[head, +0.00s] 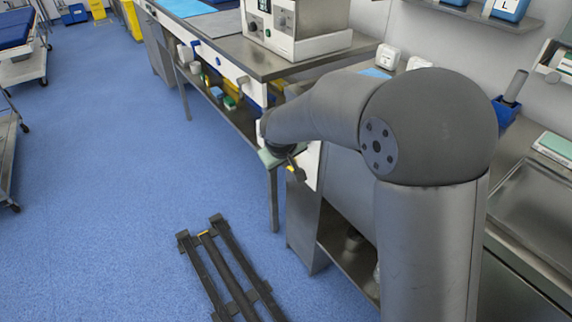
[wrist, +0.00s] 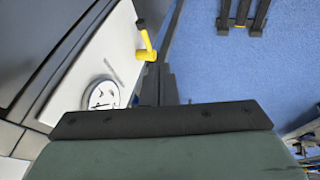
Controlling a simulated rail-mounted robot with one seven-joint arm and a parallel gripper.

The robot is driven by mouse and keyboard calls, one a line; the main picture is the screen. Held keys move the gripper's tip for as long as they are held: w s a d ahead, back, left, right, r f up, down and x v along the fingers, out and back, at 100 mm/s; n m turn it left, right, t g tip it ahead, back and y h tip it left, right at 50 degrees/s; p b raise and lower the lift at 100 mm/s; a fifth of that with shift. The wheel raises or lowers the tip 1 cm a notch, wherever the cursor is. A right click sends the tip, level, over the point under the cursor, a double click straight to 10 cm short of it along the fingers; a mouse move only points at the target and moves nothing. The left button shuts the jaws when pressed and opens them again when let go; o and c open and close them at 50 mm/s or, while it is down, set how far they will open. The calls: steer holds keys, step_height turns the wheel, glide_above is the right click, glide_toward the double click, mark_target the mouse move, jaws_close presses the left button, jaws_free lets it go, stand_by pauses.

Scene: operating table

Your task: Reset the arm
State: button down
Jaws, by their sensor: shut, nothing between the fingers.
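My arm reaches from the right of the head view toward the bench front, bent downward at its end. My gripper (head: 272,157) hangs beside the bench, partly hidden by the arm. It is shut and empty. I cannot tell whether the gripper touches the panel.
A steel bench (head: 228,50) with a boxy device (head: 297,25) on top runs along the wall. Its lower shelf holds several small items. A dark rail frame (head: 232,272) lies on the blue floor. Open floor (head: 110,170) is at the left. A cart (head: 20,65) stands far left.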

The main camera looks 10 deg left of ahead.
steer(key=s+d+r+m+g+h+p, duration=0.1)
steer(key=s+d+r+m+g+p, duration=0.15)
steer(key=s+d+r+p, duration=0.8)
steer(key=s+d+r+m+g+p, duration=0.1)
steer(key=s+d+r+m+p, duration=0.1)
steer(key=s+d, duration=0.4)
steer(key=s+d+r+m+g+y+p, duration=0.1)
steer(key=s+d, duration=0.5)
steer(key=s, duration=0.7)
step_height(320, 180, up, 4)
steer(key=shift+s+f+m+g+p, duration=0.2)
steer(key=shift+m+g+p, duration=0.35)
steer(key=shift+m, duration=0.4)
